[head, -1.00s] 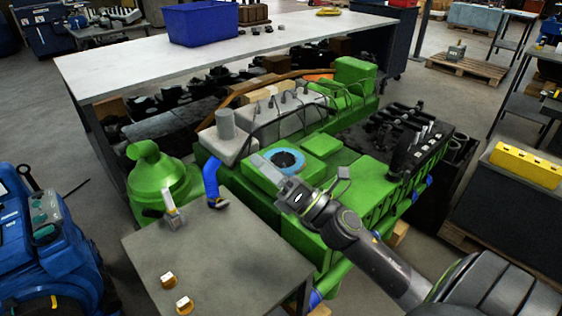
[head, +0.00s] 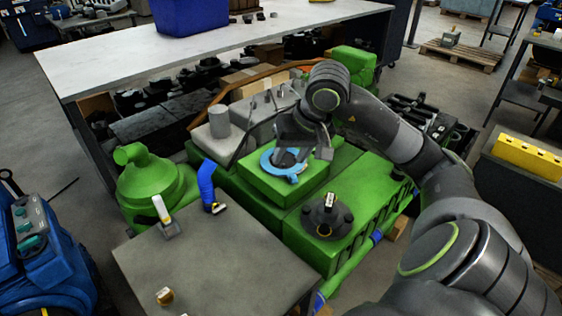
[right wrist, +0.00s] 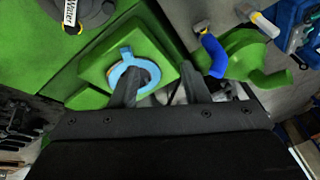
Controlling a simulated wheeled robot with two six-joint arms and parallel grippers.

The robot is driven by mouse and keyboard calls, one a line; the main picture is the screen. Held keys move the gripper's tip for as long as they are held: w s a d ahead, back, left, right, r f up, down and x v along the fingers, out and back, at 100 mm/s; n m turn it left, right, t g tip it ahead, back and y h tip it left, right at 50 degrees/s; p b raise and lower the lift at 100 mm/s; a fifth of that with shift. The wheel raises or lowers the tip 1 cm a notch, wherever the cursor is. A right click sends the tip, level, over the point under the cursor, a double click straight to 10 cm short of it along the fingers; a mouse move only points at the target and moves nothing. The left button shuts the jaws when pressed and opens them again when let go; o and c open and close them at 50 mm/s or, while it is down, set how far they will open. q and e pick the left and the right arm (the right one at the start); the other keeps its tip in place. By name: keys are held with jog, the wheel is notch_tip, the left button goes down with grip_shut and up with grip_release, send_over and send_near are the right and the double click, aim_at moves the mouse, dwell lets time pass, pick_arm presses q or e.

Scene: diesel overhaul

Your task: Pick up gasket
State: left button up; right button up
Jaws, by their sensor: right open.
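The gasket is a flat light-blue ring with a small tab (head: 267,165), lying on top of a green raised block (head: 258,185) in the middle of the engine. In the right wrist view the ring (right wrist: 114,77) lies ahead, its tab pointing away from the gripper. My right gripper (head: 303,147) is above the block, open and empty. In the right wrist view its fingers (right wrist: 162,75) are apart; one overlaps the ring's opening and near edge, the other is beside the block. I cannot tell whether either touches the ring. My left gripper is not in view.
A dark part labelled "Water" (head: 328,217) stands on the green engine nearer me. A grey table (head: 215,270) at the front holds a white-handled tool (head: 163,212) and a small orange-white piece (head: 165,297). A blue bent pipe (head: 207,183) stands left of the block.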

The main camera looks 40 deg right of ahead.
jog(key=d+r+h, duration=0.2)
jog(key=d, duration=0.2)
jog(key=b, duration=0.4)
send_near(293, 176)
jog(key=shift+b+x, duration=1.1)
jog(key=shift+x, duration=3.15)
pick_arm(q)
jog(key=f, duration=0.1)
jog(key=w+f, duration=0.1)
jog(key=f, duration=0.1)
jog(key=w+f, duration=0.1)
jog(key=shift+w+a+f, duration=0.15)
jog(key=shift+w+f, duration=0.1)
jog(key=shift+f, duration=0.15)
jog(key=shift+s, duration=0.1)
pick_arm(e)
grip_shut()
